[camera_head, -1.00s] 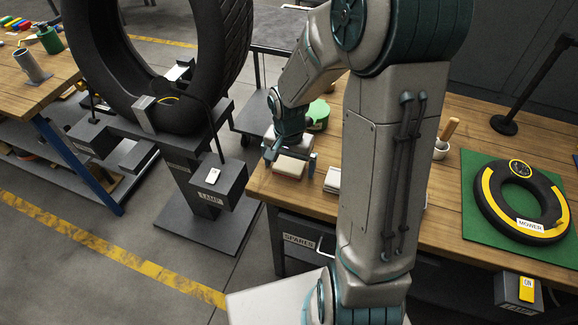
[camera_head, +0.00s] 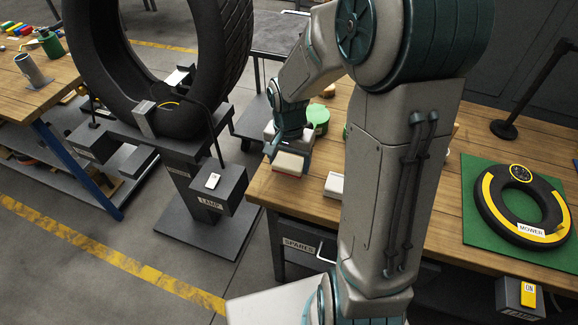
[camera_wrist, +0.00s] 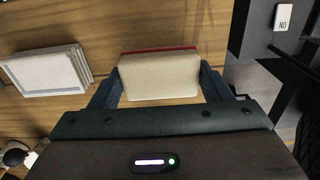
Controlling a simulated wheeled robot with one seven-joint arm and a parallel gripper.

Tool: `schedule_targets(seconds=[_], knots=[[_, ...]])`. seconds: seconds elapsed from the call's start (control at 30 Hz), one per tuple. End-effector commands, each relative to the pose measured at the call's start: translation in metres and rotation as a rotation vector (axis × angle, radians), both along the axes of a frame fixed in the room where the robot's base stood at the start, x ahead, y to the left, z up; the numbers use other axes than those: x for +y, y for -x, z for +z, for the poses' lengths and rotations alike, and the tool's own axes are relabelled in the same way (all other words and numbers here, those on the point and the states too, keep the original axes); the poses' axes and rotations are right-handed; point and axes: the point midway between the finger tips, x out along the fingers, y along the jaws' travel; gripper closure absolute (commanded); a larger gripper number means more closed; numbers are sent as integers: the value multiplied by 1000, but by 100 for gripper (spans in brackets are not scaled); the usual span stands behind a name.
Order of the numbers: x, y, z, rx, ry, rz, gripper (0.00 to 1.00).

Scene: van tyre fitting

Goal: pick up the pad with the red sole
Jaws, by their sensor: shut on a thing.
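The pad with the red sole (camera_wrist: 160,76) has a cream body and a thin red edge along its far side in the wrist view. In the head view the pad (camera_head: 288,163) is at the near left corner of the wooden bench. My gripper (camera_wrist: 160,88) is shut on it, with one finger against each short end. In the head view my gripper (camera_head: 289,156) reaches down over the pad from above. Whether the pad's underside touches the bench is hard to tell.
A stack of white-topped pads (camera_wrist: 48,72) lies on the bench beside the held pad. A green round container (camera_head: 318,117) stands behind. The LAMP switch box (camera_head: 217,186) and the large tyre stand (camera_head: 170,147) are left of the bench. A tyre marked MOWER (camera_head: 522,203) lies on a green mat.

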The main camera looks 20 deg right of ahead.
Motion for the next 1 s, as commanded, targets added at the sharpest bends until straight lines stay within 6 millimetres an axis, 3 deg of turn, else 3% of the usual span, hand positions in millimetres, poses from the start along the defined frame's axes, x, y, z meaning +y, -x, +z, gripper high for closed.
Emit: schedule_targets(seconds=[0.03, 0.3, 0.5, 0.7, 1.0], knots=[[0, -1, 12, -7, 1, -1, 53], [-54, 31, 47, -5, 2, -7, 53], [-84, 50, 68, -2, 0, -3, 53], [-98, 58, 78, -1, 1, 0, 53], [-100, 60, 80, 0, 0, 1, 53]])
